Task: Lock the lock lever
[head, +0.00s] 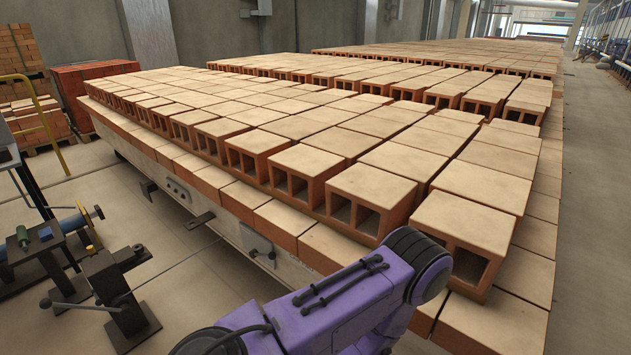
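I cannot tell for sure which part is the lock lever. A black metal stand with a clamp-like head (115,282) is on the floor at the lower left. A purple arm of mine crosses the bottom middle. Neither gripper is in view.
Rows of hollow bricks (375,188) cover the long car, with its near edge close to my arm. Stacked red bricks (92,84) stand at the back left. A yellow curved rail (40,112) rises at the left. The floor between stand and car is mostly clear.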

